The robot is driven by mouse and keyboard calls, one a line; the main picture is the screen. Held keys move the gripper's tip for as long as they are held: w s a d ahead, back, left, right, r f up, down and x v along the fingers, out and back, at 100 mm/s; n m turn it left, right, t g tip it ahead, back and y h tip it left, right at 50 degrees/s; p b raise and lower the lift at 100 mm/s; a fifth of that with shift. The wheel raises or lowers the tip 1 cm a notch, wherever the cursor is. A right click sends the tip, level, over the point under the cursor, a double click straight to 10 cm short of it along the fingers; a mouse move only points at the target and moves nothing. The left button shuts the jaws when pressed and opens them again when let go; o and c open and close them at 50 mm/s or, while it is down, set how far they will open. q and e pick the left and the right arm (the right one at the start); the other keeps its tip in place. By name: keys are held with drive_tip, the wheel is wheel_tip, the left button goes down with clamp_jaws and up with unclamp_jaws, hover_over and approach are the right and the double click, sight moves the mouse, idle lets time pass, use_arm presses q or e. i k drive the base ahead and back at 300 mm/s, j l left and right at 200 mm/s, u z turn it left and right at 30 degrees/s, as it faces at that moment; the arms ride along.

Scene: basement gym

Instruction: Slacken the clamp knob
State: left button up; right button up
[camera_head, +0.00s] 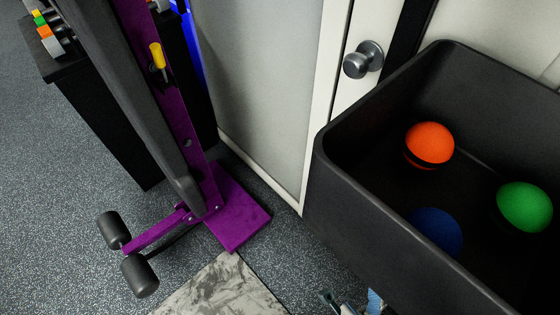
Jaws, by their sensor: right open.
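A yellow knob (157,55) with a dark stem sits on the purple upright (190,145) of a padded bench, at the upper left in the head view. It is the only knob I see on the bench, and I take it as the clamp knob. How tight it is cannot be seen. My right gripper (349,304) shows only in part at the bottom edge, right of centre. It is open, with nothing visible in it, well below and right of the yellow knob and apart from it. My left gripper is not in view.
A black bin (345,205) with orange, blue and green balls fills the right side. A door with a round metal handle (363,60) stands behind. The bench's foam rollers (140,275) jut out at lower left. A dumbbell rack (100,120) stands at upper left.

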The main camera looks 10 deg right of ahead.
sight(198, 177)
drive_tip(key=i+j+z, duration=0.1)
drive_tip(key=j+z, duration=0.15)
drive_tip(key=z, duration=0.15)
drive_tip(key=j+z, duration=0.25)
drive_tip(key=z, duration=0.15)
drive_tip(key=j+z, duration=0.6)
drive_tip(key=z, duration=0.25)
drive_tip(key=k+j, duration=0.1)
drive_tip(key=j, duration=0.3)
drive_tip(key=j+z, duration=0.15)
drive_tip(key=j, duration=0.3)
drive_tip(key=k+j, duration=0.15)
drive_tip(key=j, duration=0.25)
drive_tip(key=z, duration=0.05)
